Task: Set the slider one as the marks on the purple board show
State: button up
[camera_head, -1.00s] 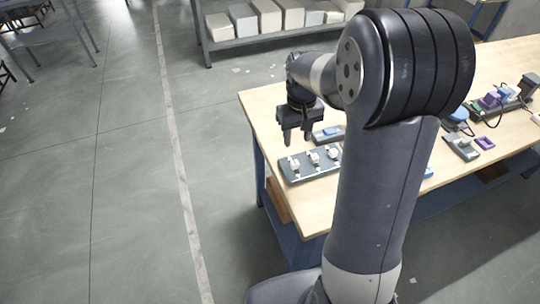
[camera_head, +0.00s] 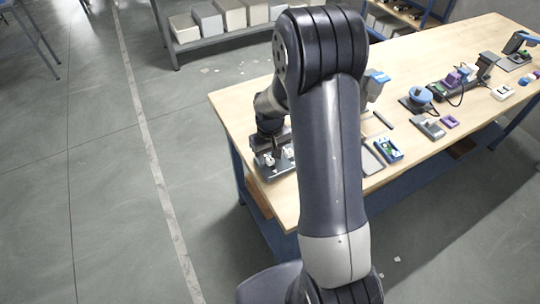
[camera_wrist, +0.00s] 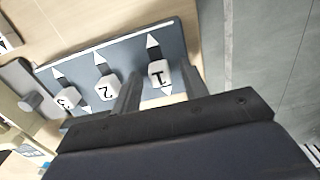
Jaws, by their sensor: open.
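The dark slider panel (camera_wrist: 66,56) fills the upper middle of the wrist view, with three white numbered knobs that appear upside down. Slider one (camera_wrist: 159,73) is at the right, slider two (camera_wrist: 106,87) in the middle, slider three (camera_wrist: 69,98) at the left. White arrowheads mark the slot ends. My gripper (camera_wrist: 162,66) is open, with one finger on each side of slider one; contact cannot be told. In the head view my gripper (camera_head: 269,148) is low over the panel (camera_head: 280,170), partly hidden by my arm. I cannot make out a purple board with marks.
The wooden table (camera_head: 235,105) carries a blue tray (camera_head: 388,150), a round blue-topped device (camera_head: 418,97), a small purple piece (camera_head: 449,121) and other fixtures to the right. A shelf with boxes (camera_head: 207,20) stands behind. Floor is open at left.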

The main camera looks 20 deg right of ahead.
jog(key=shift+c, duration=0.5)
grip_shut()
jog(key=shift+w, duration=0.2)
jog(key=shift+w+a+b, duration=0.2)
jog(key=shift+w+b, duration=0.25)
jog(key=shift+w, duration=0.4)
jog(key=shift+r, duration=0.1)
jog(key=shift+o, duration=0.5)
grip_release()
